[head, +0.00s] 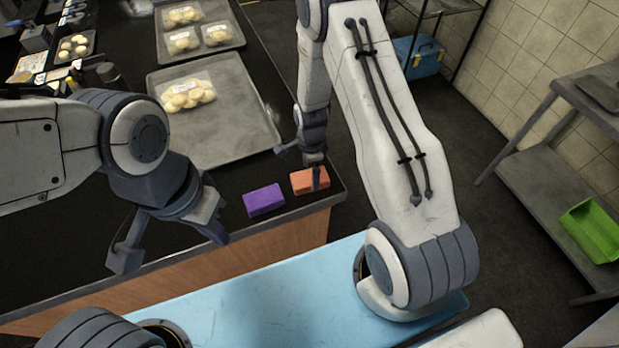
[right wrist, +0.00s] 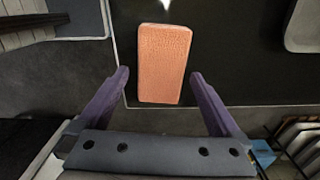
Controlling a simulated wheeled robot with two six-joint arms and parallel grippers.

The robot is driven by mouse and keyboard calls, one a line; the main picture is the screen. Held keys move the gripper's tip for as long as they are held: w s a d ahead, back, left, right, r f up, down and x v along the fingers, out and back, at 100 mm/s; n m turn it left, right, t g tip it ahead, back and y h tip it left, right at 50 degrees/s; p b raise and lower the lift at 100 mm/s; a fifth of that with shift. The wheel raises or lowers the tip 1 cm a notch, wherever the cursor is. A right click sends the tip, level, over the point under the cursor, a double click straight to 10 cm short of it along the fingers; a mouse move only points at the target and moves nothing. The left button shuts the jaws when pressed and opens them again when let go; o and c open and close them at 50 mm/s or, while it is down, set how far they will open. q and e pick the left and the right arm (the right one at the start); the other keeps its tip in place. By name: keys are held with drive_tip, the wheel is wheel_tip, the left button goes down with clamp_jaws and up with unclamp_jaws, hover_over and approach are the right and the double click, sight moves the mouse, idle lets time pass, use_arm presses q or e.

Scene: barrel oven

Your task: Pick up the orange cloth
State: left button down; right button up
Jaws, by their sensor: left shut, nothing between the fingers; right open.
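The orange cloth (head: 311,180) is a small folded block lying on the dark counter near its front right corner. In the right wrist view the orange cloth (right wrist: 163,63) lies upright in the picture, ahead of and between the fingers, apart from them. My right gripper (right wrist: 164,85) is open and empty; in the head view my right gripper (head: 304,160) hangs over the cloth and hides part of it.
A purple block (head: 264,200) lies just left of the orange cloth. Behind them a metal tray (head: 235,125) holds a pack of pale rounds (head: 188,95). A second tray (head: 232,40) with several packs is farther back. A green bin (head: 592,232) sits on a shelf at right.

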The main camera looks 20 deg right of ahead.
sight(310, 177)
drive_tip(key=shift+w+a+f+p, duration=0.1)
drive_tip(key=shift+f+p, duration=0.3)
drive_tip(key=shift+f, duration=1.25)
drive_tip(key=c, duration=1.2)
drive_tip(key=shift+r, duration=0.1)
drive_tip(key=shift+r+b, duration=0.35)
drive_tip(key=shift+r, duration=0.15)
wheel_tip(310, 177, up, 2)
drive_tip(key=shift+w+r+b, duration=0.1)
drive_tip(key=shift+r+b, duration=0.05)
drive_tip(key=shift+b, duration=0.4)
drive_tip(key=s+d+r+b, duration=0.1)
drive_tip(key=d+r, duration=0.1)
drive_tip(key=d, duration=0.1)
drive_tip(key=s+d+r+b, duration=0.1)
drive_tip(key=d+r, duration=0.2)
drive_tip(key=d, duration=0.1)
drive_tip(key=s+d+r+b, duration=0.1)
drive_tip(key=s+d+r, duration=0.1)
drive_tip(key=d, duration=0.2)
drive_tip(key=shift+r, duration=0.25)
